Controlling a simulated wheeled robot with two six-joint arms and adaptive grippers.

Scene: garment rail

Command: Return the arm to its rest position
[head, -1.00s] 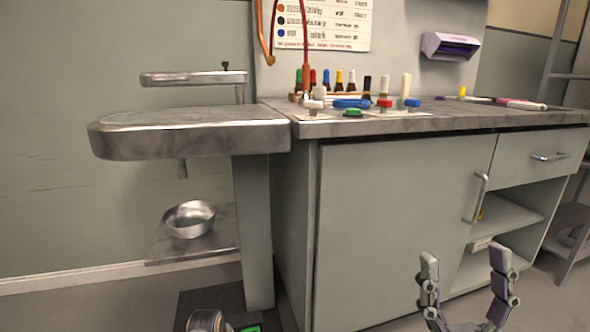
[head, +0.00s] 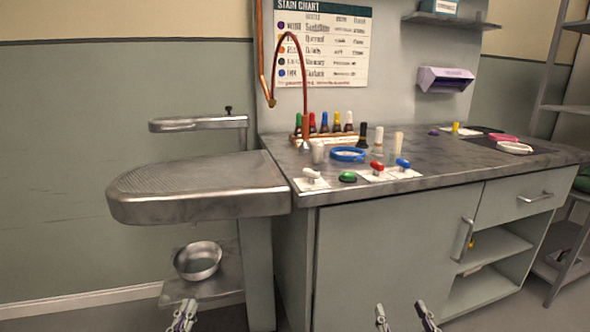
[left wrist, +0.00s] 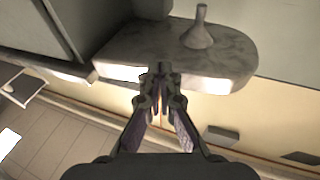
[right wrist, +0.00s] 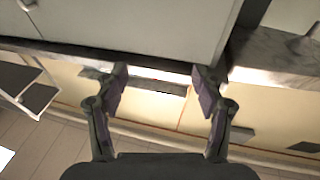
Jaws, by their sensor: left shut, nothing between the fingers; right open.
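My left gripper (head: 183,314) is low in the head view, in front of the shelf under the steel board. Its fingers are together and empty, which also shows in the left wrist view (left wrist: 160,72). My right gripper (head: 402,312) is at the bottom of the head view, in front of the cabinet door. Its fingers are spread with nothing between them, as the right wrist view (right wrist: 157,80) shows. Both grippers are below the worktop level and appear clear of the furniture. Most of both arms is out of the head view.
A pressing board (head: 190,205) juts out at left, with a metal bowl (head: 198,261) on a shelf below. The worktop (head: 440,165) holds several bottles, a blue ring (head: 348,154) and coloured-handled items. The cabinet door (head: 385,255) is closed. Floor shows at the lower left.

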